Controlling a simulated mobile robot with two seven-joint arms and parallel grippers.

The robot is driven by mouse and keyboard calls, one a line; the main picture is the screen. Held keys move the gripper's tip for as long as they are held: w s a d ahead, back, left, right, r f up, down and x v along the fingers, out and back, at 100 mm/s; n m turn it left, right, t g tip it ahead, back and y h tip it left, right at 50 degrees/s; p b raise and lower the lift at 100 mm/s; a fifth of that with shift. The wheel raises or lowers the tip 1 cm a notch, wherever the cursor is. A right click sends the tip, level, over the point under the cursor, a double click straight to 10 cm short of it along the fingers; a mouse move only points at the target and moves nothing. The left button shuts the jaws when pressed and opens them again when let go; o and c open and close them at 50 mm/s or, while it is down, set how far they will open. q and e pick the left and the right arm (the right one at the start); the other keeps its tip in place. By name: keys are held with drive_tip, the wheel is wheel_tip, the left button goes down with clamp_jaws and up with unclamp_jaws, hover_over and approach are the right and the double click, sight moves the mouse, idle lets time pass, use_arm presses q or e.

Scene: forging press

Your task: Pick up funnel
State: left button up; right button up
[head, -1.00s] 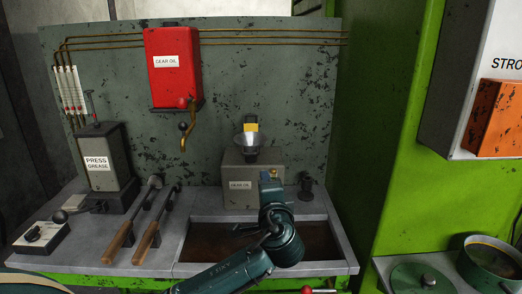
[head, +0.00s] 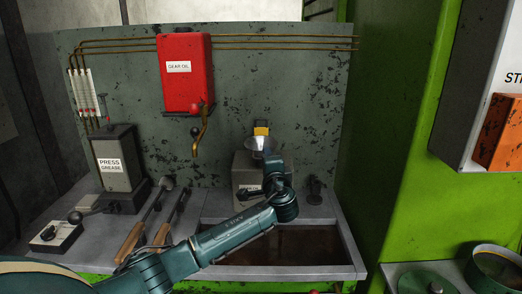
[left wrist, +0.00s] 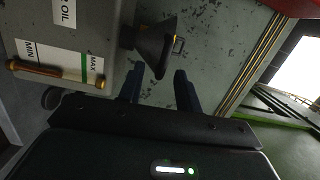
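The grey metal funnel (head: 262,146) stands on top of the grey gear oil box (head: 243,165), wide mouth up. In the left wrist view the funnel (left wrist: 156,45) looks dark and lies sideways in the picture, beyond my fingertips, its mouth to the right. My left gripper (left wrist: 158,80) is open and empty, its two fingers apart and pointing toward the funnel. I see no clear contact with it. In the head view my left arm's wrist is in front of the box and hides part of it; the fingertips are hidden there. My right gripper is not in view.
A red gear oil tank (head: 185,75) with a brass spout hangs on the back panel. A sunken tray (head: 290,268) lies under my arm. A sight gauge (left wrist: 60,77) is on the box.

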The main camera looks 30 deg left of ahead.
use_arm(q)
drive_tip(key=shift+x, duration=0.9)
clamp_jaws()
